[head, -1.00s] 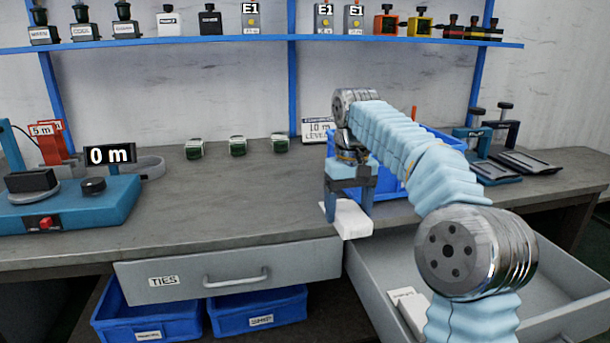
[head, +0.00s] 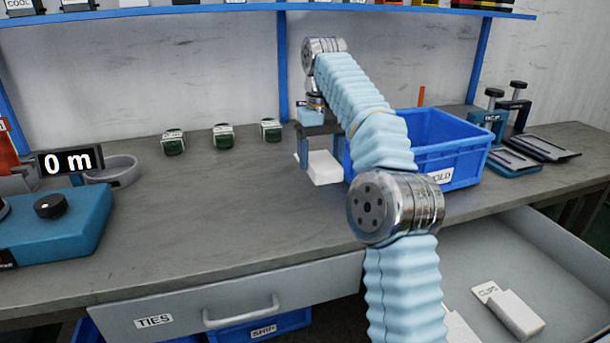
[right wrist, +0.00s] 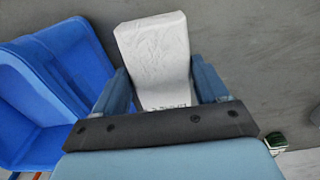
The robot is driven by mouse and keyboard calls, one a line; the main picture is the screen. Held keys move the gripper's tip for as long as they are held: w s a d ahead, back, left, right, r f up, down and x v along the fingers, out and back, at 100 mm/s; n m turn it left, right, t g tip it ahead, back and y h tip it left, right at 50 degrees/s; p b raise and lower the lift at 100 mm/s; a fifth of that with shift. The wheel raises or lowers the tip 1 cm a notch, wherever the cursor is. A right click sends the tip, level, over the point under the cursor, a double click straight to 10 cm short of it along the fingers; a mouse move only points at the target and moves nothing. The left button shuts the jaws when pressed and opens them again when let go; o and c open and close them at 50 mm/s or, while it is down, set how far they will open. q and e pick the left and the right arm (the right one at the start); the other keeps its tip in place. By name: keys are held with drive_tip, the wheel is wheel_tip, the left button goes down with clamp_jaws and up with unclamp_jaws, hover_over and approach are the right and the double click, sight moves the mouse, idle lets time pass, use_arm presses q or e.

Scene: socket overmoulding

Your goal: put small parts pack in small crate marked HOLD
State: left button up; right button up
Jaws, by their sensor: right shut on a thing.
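My right gripper (head: 320,158) is shut on a white small parts pack (head: 325,169) and holds it over the bench, just left of the blue crate. In the right wrist view the pack (right wrist: 156,55) sits between the two fingers (right wrist: 160,85), its printing partly hidden by the gripper. The blue small crate (head: 464,173) stands on the bench, its label ending in "OLD" partly covered by my right arm. The crate (right wrist: 32,95) also shows at the left of the right wrist view. Its inside looks empty where it shows. My left gripper is not in view.
An open drawer (head: 574,263) at the lower right holds white packs, one marked CLIPS (head: 510,309). Several small green-dark items (head: 223,136) stand along the back of the bench. A blue device (head: 55,228) is at the left. Black-and-blue clamps (head: 500,125) stand right of the crate.

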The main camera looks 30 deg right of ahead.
drive_tip(key=w+f, duration=0.1)
drive_tip(key=f, duration=0.1)
drive_tip(key=w+f, duration=0.1)
drive_tip(key=w, duration=0.1)
drive_tip(key=w+f, duration=0.2)
drive_tip(key=shift+w+a+f, duration=0.15)
drive_tip(key=shift+a+f, duration=0.1)
drive_tip(key=shift+f, duration=0.05)
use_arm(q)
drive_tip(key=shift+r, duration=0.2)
use_arm(e)
drive_tip(key=shift+w+f, duration=0.15)
drive_tip(key=shift+f, duration=0.8)
drive_tip(key=shift+w+f, duration=0.15)
drive_tip(key=shift+f, duration=0.75)
drive_tip(key=shift+f, duration=0.1)
drive_tip(key=o, duration=1.1)
drive_tip(key=shift+c, duration=0.2)
